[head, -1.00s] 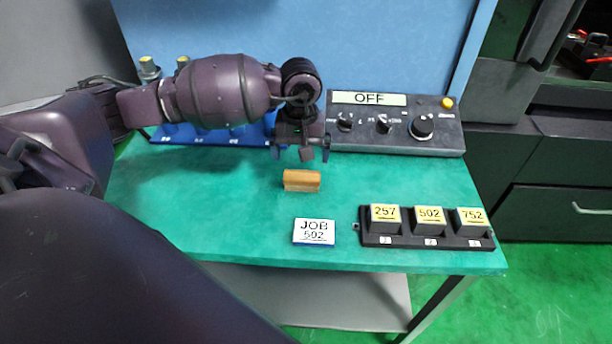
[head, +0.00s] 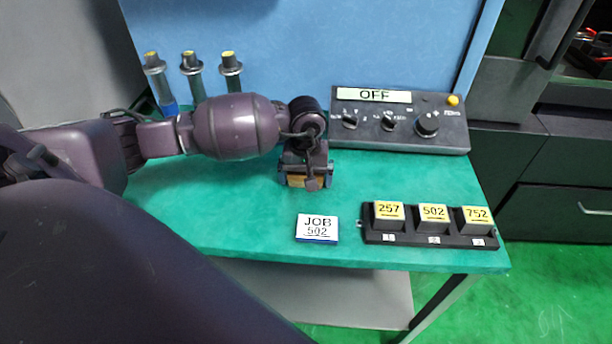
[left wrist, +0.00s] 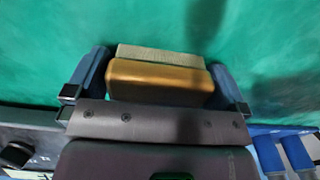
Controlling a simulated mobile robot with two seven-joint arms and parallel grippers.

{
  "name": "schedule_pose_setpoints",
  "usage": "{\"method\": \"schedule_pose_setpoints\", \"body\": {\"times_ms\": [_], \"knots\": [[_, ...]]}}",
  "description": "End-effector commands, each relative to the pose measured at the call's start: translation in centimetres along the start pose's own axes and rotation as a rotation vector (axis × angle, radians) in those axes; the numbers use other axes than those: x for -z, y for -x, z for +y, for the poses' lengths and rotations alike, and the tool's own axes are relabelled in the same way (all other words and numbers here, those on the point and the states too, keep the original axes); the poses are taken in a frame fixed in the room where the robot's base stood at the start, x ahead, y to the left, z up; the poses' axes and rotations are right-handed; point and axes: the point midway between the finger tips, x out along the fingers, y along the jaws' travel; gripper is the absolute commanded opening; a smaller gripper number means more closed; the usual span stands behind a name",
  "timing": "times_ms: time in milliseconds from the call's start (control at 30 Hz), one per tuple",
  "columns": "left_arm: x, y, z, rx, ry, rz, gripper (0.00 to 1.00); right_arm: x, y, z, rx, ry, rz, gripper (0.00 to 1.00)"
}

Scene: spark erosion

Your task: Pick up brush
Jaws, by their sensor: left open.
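The brush (head: 297,182) is a small block with a wooden-brown back. It lies on the green table, mostly hidden by my left gripper in the head view. In the left wrist view the brush (left wrist: 160,82) shows its brown back and a pale strip along its far side. My left gripper (head: 306,184) is open and low over the brush. In the left wrist view its two blue fingers (left wrist: 160,85) stand on either side of the brush's ends, with narrow gaps. My right gripper is not in view.
A control box (head: 400,120) with knobs and an OFF label stands behind on the right. A JOB 502 card (head: 317,228) and a black holder (head: 430,240) with numbered blocks lie at the front. Several yellow-topped cylinders (head: 192,72) stand at the back left.

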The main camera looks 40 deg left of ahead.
Motion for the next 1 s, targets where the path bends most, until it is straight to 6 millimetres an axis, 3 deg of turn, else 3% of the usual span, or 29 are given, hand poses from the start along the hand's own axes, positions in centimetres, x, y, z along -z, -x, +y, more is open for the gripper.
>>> {"method": "schedule_pose_setpoints", "body": {"times_ms": [67,300,667,867,1000], "knots": [[0.0,0.0,0.0,0.000,0.000,0.000,0.98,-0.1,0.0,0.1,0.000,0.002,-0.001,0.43],[0.0,0.1,0.0,0.000,0.000,0.000,0.66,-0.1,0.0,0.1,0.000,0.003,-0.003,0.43],[0.1,1.1,0.0,-0.002,-0.002,0.002,0.66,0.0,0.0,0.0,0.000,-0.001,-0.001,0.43],[0.1,4.9,0.0,-0.002,-0.002,0.006,0.66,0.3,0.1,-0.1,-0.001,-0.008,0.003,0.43],[0.1,8.6,0.0,-0.003,-0.001,0.007,0.66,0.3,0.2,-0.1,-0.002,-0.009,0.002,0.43]]}}
